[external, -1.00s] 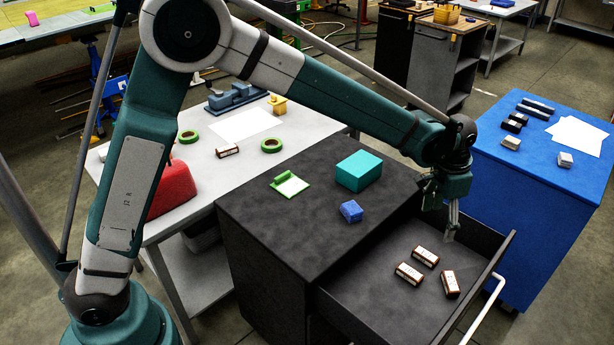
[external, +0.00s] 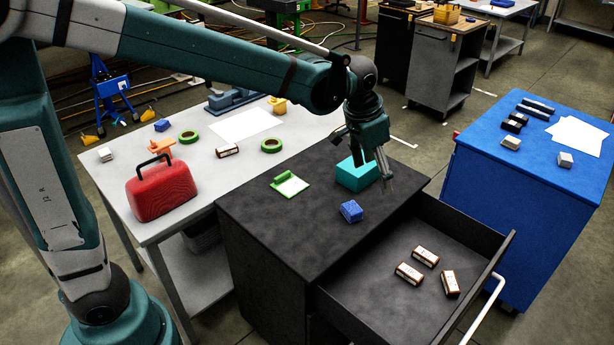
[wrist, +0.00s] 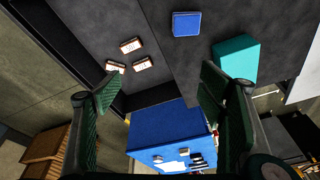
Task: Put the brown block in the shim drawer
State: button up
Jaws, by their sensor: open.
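Three brown blocks with white labels lie in the open shim drawer (external: 380,296): one at the left (external: 409,273), one at the back (external: 426,256) and one at the right (external: 450,283). They also show in the wrist view (wrist: 130,45). Another brown block (external: 227,151) lies on the grey table. My gripper (external: 372,184) is open and empty. It hangs above the black cabinet top, in front of part of the teal box (external: 350,176) and behind the blue block (external: 351,211) in the external view.
A blue cabinet (external: 535,150) stands at the right.

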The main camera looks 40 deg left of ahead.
jog(key=s+a+r+n+t, duration=0.2)
jog(key=s+a+r, duration=0.2)
jog(key=s+a, duration=0.9)
jog(key=s+a+f+n+t, duration=0.1)
jog(key=s+a+f, duration=0.1)
jog(key=s, duration=0.5)
jog(key=s+a+f+n+t, duration=0.1)
jog(key=s+a, duration=0.3)
jog(key=s, duration=0.4)
jog(key=shift+a+f+n+y, duration=0.35)
jog(key=shift+f+n+y, duration=0.05)
jog(key=shift+f, duration=0.35)
